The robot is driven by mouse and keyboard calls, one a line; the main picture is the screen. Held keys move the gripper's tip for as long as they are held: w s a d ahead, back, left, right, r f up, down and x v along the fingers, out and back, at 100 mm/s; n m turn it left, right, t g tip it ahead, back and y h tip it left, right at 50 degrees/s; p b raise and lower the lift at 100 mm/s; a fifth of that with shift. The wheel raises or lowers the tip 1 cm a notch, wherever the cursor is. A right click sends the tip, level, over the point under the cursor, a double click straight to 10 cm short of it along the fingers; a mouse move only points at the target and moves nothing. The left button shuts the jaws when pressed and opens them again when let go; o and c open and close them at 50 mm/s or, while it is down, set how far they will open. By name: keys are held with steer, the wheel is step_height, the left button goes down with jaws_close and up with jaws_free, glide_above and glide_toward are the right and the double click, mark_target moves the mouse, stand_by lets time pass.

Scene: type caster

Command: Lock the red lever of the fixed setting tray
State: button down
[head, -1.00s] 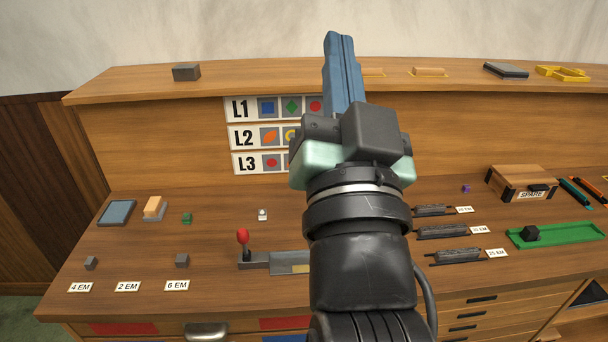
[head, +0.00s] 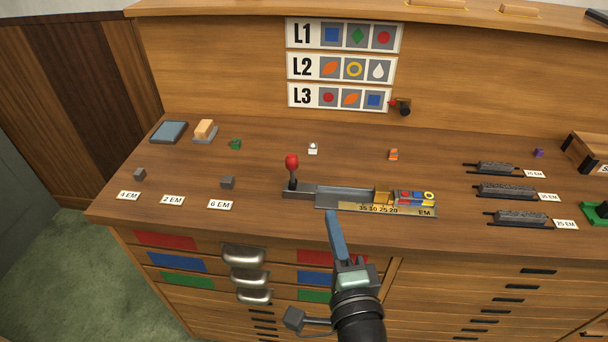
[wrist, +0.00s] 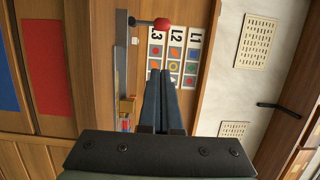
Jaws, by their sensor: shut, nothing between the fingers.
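The setting tray (head: 340,197) is a long grey tray on the bench top with a yellow scale along its front. The red lever (head: 292,164) stands upright at its left end, a red knob on a dark stem. It also shows in the wrist view (wrist: 162,24), beyond the fingers. A brass slide (head: 382,195) and several coloured type blocks (head: 414,197) sit in the tray's right part. My gripper (head: 333,218) is shut and empty, its blue fingers pointing up in front of the tray's front edge, right of the lever and apart from it.
Drawers with metal handles (head: 245,255) fill the bench front below. Dark bars (head: 508,191) lie to the right. The L1–L3 chart (head: 342,67) hangs behind.

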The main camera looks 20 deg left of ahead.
mark_target(292, 171)
steer(key=p+x, duration=0.1)
steer(key=x, duration=0.8)
steer(key=shift+w+a+r, duration=0.1)
steer(key=shift+a+r, duration=0.05)
steer(key=a, duration=0.1)
steer(key=w+a+p, duration=0.1)
steer(key=a, duration=0.1)
steer(key=shift+w+a, duration=0.2)
steer(key=shift+a, duration=0.35)
